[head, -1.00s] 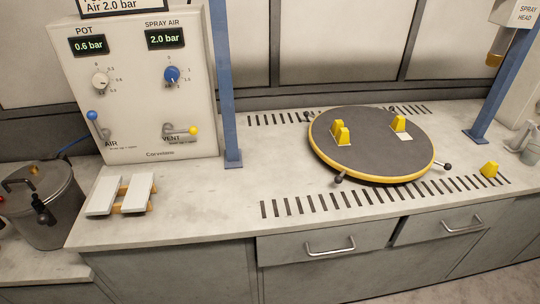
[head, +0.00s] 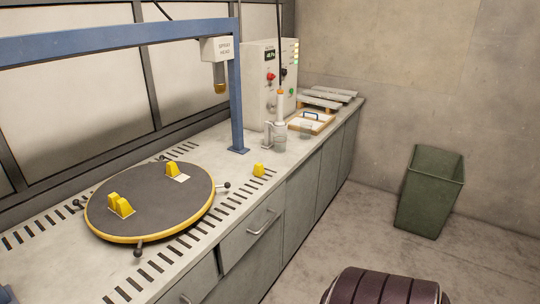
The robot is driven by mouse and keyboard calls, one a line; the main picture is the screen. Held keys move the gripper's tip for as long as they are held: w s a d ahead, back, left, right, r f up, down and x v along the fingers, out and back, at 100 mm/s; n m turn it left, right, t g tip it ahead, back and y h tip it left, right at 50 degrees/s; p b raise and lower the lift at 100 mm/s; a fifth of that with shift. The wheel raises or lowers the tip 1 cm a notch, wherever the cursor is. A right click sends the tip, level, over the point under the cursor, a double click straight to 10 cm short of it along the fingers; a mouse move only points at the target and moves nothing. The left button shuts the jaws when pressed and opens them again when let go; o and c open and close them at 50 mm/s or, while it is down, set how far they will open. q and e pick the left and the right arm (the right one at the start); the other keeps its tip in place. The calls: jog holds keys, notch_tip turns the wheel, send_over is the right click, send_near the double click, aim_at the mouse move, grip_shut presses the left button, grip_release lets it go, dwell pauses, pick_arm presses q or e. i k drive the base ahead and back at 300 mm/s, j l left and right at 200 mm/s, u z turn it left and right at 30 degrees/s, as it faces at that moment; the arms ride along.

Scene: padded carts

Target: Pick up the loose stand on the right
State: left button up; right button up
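A small yellow stand (head: 258,169) sits loose on the worktop, to the right of the round turntable. The turntable (head: 150,209) has a dark top, a yellow rim and dark ball-ended handles. More yellow stands (head: 120,205) are on its left part, and another yellow stand (head: 172,169) is near its back beside a small white card (head: 181,178). Neither of my grippers shows in the head view.
A blue frame post (head: 237,100) with a spray head (head: 217,50) rises behind the loose stand. A control box (head: 258,85), bottle, cups and a wooden tray (head: 310,122) stand farther right. Slots run along the worktop. A green bin (head: 430,190) and a dark padded thing (head: 385,288) are right.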

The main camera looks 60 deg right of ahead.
aim_at(258, 170)
jog(key=z, duration=1.8)
